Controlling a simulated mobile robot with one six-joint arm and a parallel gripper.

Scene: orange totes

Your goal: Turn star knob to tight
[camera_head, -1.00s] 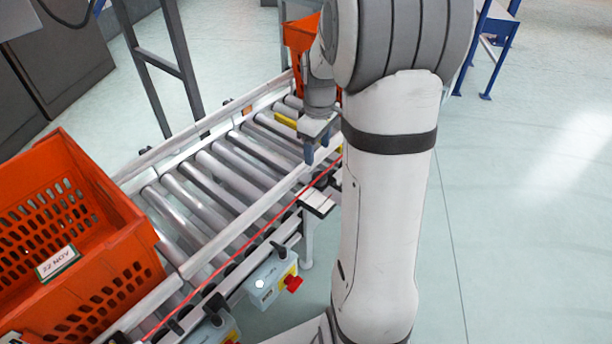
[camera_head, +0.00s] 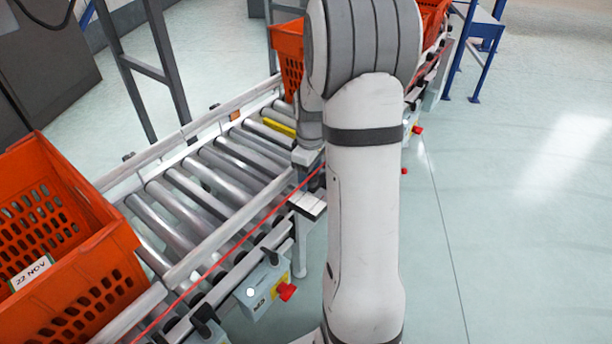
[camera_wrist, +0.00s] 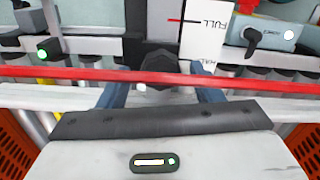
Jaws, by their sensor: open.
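The dark star knob (camera_wrist: 158,66) shows at the upper middle of the wrist view, with its lobed head facing me. My gripper (camera_wrist: 158,88) is open, with one blue finger on the left of the knob and one on the right. The knob lies between the finger lines, and I see a gap on both sides. I cannot tell how deep the fingers reach around it. No tight or loose mark is readable. In the head view my arm hides the gripper and the knob.
A red cord (camera_wrist: 60,73) crosses the wrist view near the knob. A white scale plate (camera_wrist: 200,30) marked FULL stands right of it. A switch box (camera_wrist: 270,34) is further right. In the head view, rollers (camera_head: 205,185) and an orange tote (camera_head: 95,285) lie left of my arm.

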